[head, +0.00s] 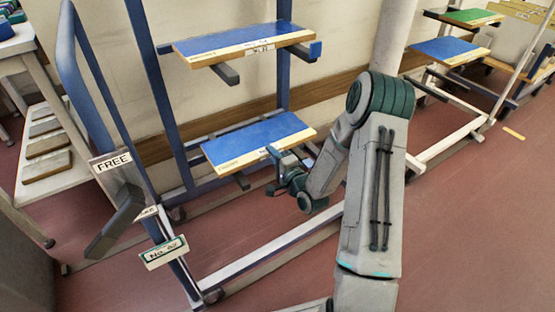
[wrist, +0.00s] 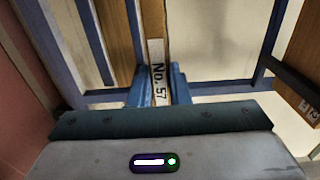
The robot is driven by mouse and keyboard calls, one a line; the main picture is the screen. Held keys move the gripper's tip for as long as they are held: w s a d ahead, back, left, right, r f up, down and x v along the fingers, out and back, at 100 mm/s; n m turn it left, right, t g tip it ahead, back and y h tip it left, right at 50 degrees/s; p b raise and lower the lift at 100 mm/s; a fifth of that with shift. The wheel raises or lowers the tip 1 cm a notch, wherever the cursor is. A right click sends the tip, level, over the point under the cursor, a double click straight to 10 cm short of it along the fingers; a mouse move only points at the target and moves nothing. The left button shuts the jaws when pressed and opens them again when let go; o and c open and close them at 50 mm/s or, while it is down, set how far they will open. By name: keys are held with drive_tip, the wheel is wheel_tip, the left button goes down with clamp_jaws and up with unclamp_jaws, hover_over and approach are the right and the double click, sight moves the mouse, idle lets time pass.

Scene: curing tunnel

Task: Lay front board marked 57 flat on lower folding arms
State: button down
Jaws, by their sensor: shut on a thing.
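The front board marked 57 has a blue top and a pale wooden edge; its "No. 57" label shows in the wrist view (wrist: 157,70). In the head view this board (head: 250,140) lies about level at the lower folding arms (head: 243,181), whose dark ends stick out beneath its front edge. I cannot tell whether it touches them. My gripper (head: 272,153) is at the middle of the board's front edge, shut on it. In the wrist view the blue fingers (wrist: 162,92) are on either side of the labelled edge.
Another blue-topped board (head: 240,42) lies on the upper arms, above my gripper. A blue upright with a FREE sign (head: 112,162) and a hanging dark arm (head: 115,222) stands front left. A white table (head: 28,50) is at far left. A second rack with boards (head: 447,50) stands right.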

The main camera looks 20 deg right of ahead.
drive_tip(key=shift+x, duration=2.35)
drive_tip(key=shift+w+f+b, duration=0.1)
drive_tip(key=shift+f+b, duration=1.15)
drive_tip(key=shift+f, duration=0.2)
drive_tip(key=shift+f+b, duration=0.45)
drive_tip(key=shift+f, duration=0.1)
drive_tip(key=c, duration=1.3)
unclamp_jaws()
drive_tip(key=shift+f, duration=0.1)
drive_tip(key=p, duration=0.4)
approach(265, 145)
drive_tip(key=s+f, duration=0.2)
drive_tip(key=f, duration=0.1)
drive_tip(key=s+d+f, duration=0.1)
drive_tip(key=f, duration=0.1)
drive_tip(key=shift+s+d, duration=0.1)
drive_tip(key=shift+s, duration=0.05)
drive_tip(key=shift+r, duration=0.15)
